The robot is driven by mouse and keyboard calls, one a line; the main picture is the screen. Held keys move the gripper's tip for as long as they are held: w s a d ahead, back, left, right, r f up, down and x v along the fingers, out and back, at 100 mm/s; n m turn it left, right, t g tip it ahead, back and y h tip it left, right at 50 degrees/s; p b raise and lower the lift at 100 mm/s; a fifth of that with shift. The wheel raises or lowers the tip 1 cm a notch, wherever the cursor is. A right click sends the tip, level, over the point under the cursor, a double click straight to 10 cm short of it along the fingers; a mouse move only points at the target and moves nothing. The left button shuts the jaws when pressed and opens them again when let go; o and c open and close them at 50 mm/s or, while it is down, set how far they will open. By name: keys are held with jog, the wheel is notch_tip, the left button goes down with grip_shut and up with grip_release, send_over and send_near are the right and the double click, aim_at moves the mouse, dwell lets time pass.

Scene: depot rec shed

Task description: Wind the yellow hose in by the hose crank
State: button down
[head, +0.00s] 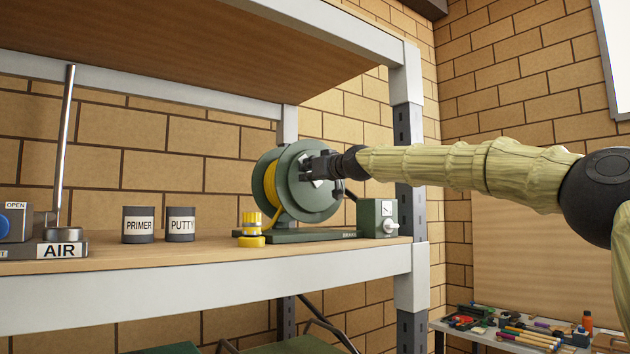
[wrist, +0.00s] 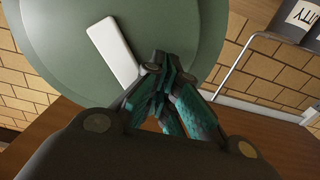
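The hose reel (head: 315,205) is a green drum upright on a green base near the right end of the shelf. The yellow hose (head: 270,190) is wound on it, and a yellow hose end (head: 251,230) stands at the base's left. My gripper (head: 322,166) is at the reel's front face. In the wrist view the hose crank (wrist: 113,48) is a pale flat bar on the green disc, its lower end hidden behind a fingertip. My gripper's teal-padded fingers (wrist: 170,72) are drawn close together at that end and appear shut on the crank; its grip is hidden between them.
A green box with a pale knob (head: 378,218) stands right of the reel, near the shelf post (head: 410,180). PRIMER (head: 138,225) and PUTTY (head: 181,225) cans stand left. An AIR unit with a tall metal lever (head: 63,150) is farther left. An upper shelf hangs above.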

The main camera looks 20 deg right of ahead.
jog(key=shift+s+a+r, duration=0.1)
jog(key=shift+r, duration=0.45)
jog(key=shift+w+d+r+p, duration=0.25)
jog(key=shift+d+r+p, duration=0.25)
jog(key=shift+r+p, duration=0.45)
jog(key=shift+d+f, duration=0.1)
jog(key=shift+d, duration=0.1)
